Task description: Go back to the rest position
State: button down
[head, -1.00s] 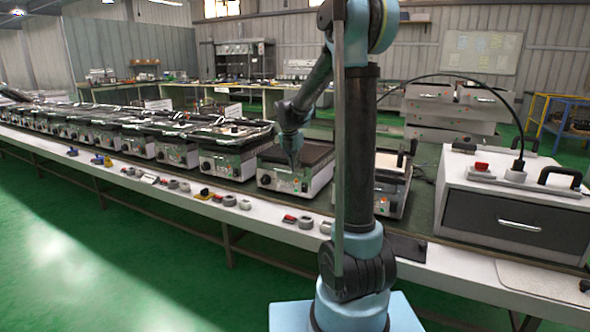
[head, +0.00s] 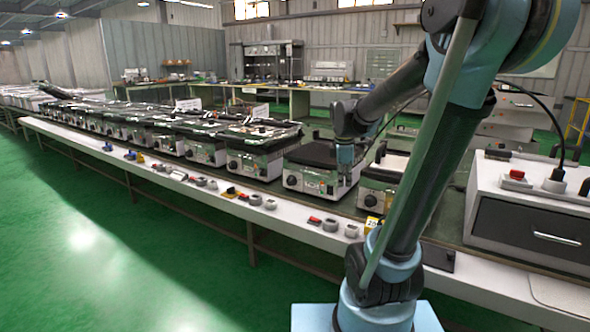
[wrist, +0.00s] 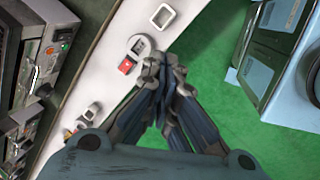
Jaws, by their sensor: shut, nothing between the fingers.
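My gripper (wrist: 163,75) shows in the wrist view with its fingers together, shut and empty. It points down over the white front strip of the bench (wrist: 112,62) and its edge above the green floor. In the head view my gripper (head: 345,172) hangs in front of a heating unit with a black top (head: 318,158), near the unit's right front corner. I cannot tell in that view whether the two touch. My arm reaches there from the blue base at the lower middle right.
A long row of heating units (head: 205,150) runs along the bench to the left. Red and grey switches (head: 330,225) line the front strip. A white cabinet with a dark drawer (head: 535,215) stands at the right. The green floor (head: 100,250) in front is clear.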

jog(key=s+f+m, duration=0.3)
jog(key=s+m, duration=0.2)
jog(key=s, duration=0.2)
jog(key=s+d+f+m, duration=0.1)
jog(key=s+f+m, duration=0.2)
jog(key=s+m, duration=0.3)
jog(key=s+d+f+m+y, duration=0.1)
jog(key=s+f+m, duration=0.3)
jog(key=s, duration=0.4)
jog(key=shift+s+m, duration=0.25)
jog(key=shift+m, duration=0.55)
